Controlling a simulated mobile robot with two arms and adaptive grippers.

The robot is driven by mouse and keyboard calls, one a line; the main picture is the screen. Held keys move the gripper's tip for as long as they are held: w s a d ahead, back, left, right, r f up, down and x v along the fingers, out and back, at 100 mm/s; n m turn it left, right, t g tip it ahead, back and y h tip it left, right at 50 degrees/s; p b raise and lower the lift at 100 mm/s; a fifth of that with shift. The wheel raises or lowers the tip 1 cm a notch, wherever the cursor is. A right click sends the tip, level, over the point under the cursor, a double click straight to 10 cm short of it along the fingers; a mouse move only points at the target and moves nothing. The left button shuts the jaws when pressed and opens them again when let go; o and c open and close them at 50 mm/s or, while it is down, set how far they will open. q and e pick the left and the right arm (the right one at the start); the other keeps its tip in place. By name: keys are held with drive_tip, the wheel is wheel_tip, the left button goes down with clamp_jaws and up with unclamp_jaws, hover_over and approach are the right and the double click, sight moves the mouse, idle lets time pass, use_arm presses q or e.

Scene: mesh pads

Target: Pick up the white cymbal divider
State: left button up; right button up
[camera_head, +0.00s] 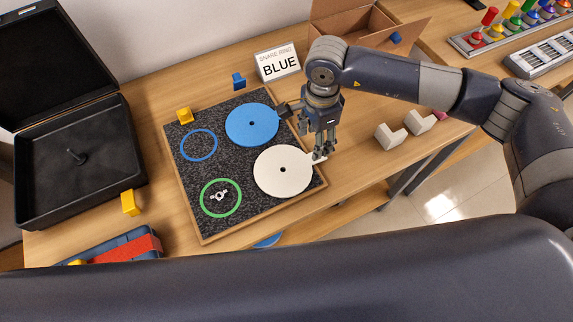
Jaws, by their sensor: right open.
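A blue disc (240,125) lies just behind the white one on the same mat. My left gripper is out of view.
A blue ring (199,145) and a green ring (203,207) around a small white part lie on the mat. A sign reading BLUE (279,63) stands behind. An open black case (110,190) is at left, a cardboard box (345,22) at back. White blocks (389,137) lie right.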

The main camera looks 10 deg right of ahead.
sight(291, 167)
drive_tip(key=shift+s+d+f+p, duration=0.1)
drive_tip(key=shift+f+p, duration=0.25)
drive_tip(key=shift+f, duration=0.2)
drive_tip(key=f, duration=0.1)
drive_tip(key=f+p, duration=0.1)
drive_tip(key=f, duration=0.1)
drive_tip(key=f+p, duration=0.1)
drive_tip(key=shift+s+d+f, duration=0.2)
drive_tip(key=shift+d+f, duration=0.1)
drive_tip(key=shift+f+b, duration=0.25)
drive_tip(key=shift+b, duration=0.15)
drive_tip(key=c, duration=1.1)
